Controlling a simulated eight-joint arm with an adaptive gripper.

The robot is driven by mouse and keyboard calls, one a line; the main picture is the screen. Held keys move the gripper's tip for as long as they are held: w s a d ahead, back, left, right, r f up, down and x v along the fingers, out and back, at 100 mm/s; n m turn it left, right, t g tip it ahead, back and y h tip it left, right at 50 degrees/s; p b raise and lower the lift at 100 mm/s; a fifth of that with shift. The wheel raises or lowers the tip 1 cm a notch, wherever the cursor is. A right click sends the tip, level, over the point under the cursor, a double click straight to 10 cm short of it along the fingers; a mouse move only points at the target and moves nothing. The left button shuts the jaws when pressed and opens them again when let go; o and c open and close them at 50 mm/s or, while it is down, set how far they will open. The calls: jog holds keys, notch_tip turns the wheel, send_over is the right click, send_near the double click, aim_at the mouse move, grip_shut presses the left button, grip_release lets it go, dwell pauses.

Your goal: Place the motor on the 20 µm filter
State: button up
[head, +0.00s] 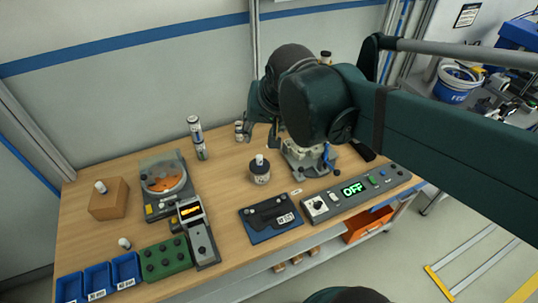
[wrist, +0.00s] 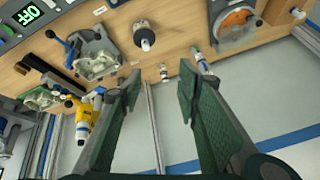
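I cannot tell which object is the motor or which is the 20 µm filter; no label reads clearly. A small dark and white cylinder with a white top (head: 260,172) stands mid-table; it also shows in the wrist view (wrist: 144,37). Two slim white-and-grey canisters, one taller (head: 194,128) and one shorter (head: 239,131), stand near the back edge. My gripper (wrist: 174,82) is open, with nothing between its fingers. It is above the back of the table; in the head view my arm hides part of the area below.
A machine with an orange disc (head: 163,184), a wooden block (head: 107,199), blue bins (head: 97,277), a green box (head: 166,258) and a handheld meter (head: 200,233) fill the left. A control panel reading OFF (head: 352,190) is at right, beside a clamp fixture (wrist: 95,52). A yellow tool (wrist: 84,117) is behind.

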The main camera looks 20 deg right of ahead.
jog(key=s+f+n+t, duration=0.1)
jog(key=s+f+n, duration=0.2)
jog(key=s, duration=0.5)
jog(key=shift+a+f+n, duration=0.2)
jog(key=shift+a+n, duration=0.1)
jog(key=shift+n, duration=0.5)
jog(key=shift+f, duration=0.15)
notch_tip(320, 180, down, 10)
jog(key=b, duration=1)
